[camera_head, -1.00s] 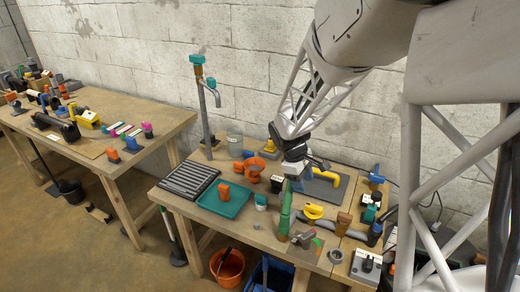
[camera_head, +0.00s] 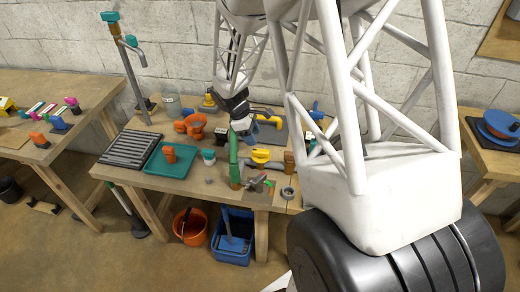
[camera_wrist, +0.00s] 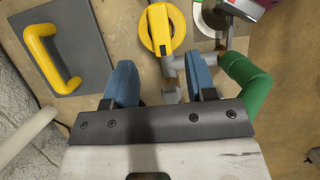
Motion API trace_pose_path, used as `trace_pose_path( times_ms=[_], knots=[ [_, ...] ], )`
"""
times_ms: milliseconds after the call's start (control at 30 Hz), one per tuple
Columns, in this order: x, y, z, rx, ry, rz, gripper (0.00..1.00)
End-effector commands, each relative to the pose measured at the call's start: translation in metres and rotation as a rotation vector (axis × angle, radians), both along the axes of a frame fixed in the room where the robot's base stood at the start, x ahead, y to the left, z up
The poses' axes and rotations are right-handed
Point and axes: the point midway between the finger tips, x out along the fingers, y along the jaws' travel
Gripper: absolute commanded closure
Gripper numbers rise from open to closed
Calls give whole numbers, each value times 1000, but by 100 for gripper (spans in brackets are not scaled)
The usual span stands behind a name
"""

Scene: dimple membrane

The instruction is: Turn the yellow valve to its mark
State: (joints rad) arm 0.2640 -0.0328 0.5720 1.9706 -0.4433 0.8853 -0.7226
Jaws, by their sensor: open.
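The yellow valve (camera_head: 261,155) sits on a grey pipe on the workbench, right of an upright green pipe (camera_head: 234,160). In the wrist view the valve (camera_wrist: 162,28) is a round yellow body with a raised bar across it, at the top centre. A small dark spot shows near its lower edge; I cannot tell whether it is the mark. My gripper (camera_wrist: 161,64) is open and empty, its two blue fingers apart. The valve lies beyond the fingertips, not between them. In the head view my gripper (camera_head: 243,126) hangs above the bench, behind the green pipe's top.
The green pipe (camera_wrist: 248,85) bends close beside the right finger. A yellow handle (camera_wrist: 45,60) stands on a grey plate (camera_wrist: 88,45) at left. A teal tray (camera_head: 168,174), orange parts and a tall tap (camera_head: 130,70) stand left on the bench. Orange (camera_head: 194,232) and blue bins are below.

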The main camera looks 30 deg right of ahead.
Motion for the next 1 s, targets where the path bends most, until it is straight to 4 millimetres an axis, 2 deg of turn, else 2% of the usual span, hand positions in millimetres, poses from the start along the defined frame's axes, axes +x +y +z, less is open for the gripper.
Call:
trace_pose_path(
  times_ms=[600,1000],
  knots=[
    [-18,-17,-59,1,2,-1,49],
    [-20,-20,-68,0,0,0,49]
  ],
)
